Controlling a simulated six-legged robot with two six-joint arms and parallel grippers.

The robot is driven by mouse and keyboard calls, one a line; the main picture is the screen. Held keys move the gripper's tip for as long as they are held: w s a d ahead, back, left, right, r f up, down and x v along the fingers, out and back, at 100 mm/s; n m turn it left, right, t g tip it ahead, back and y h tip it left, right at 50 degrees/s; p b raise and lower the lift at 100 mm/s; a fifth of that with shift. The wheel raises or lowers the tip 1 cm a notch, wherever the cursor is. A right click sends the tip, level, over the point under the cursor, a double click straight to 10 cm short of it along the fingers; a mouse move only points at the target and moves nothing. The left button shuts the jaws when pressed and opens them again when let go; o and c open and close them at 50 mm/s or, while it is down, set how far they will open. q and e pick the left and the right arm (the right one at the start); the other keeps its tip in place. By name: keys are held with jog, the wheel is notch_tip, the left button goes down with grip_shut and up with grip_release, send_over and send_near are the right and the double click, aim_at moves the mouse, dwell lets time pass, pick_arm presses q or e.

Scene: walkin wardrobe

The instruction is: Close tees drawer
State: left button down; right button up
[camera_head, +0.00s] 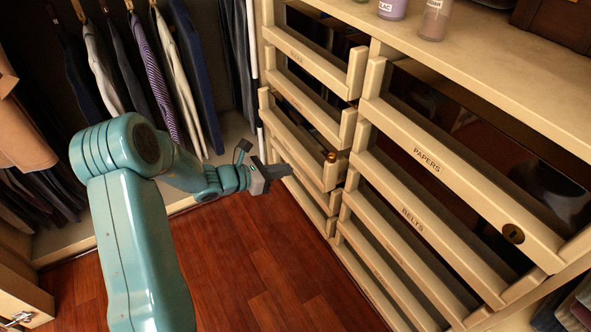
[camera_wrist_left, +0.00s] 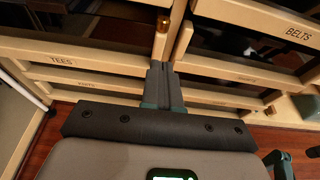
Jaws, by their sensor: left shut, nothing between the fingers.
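The tees drawer (camera_wrist_left: 100,63) has a pale wooden front with a TEES label in the left wrist view. In the head view I take it to be the left-column drawer front (camera_head: 296,137) that stands out a little from its neighbours; its label is not readable there. My left gripper (camera_head: 284,171) is shut and empty, in front of this column. In the left wrist view its dark fingertips (camera_wrist_left: 160,70) are near the right end of the tees front; I cannot tell whether they touch. My right gripper is not in view.
A brass knob (camera_head: 331,157) sits at the right end of the left column. The papers drawer (camera_head: 430,160) and belts drawer (camera_head: 412,218) are in the right column. Clothes (camera_head: 150,75) hang at left. The wooden floor (camera_head: 235,255) is clear below my gripper.

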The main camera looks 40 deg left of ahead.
aim_at(328, 160)
pick_arm(q)
jog(key=x, duration=0.3)
jog(key=b+x, duration=0.1)
jog(key=x, duration=0.3)
jog(key=b+x, duration=0.1)
jog(key=x, duration=0.3)
jog(key=shift+w+d+r, duration=0.15)
jog(key=shift+r, duration=0.15)
jog(key=shift+w+d+r, duration=0.1)
jog(key=shift+w+d, duration=0.05)
jog(key=shift+w, duration=0.25)
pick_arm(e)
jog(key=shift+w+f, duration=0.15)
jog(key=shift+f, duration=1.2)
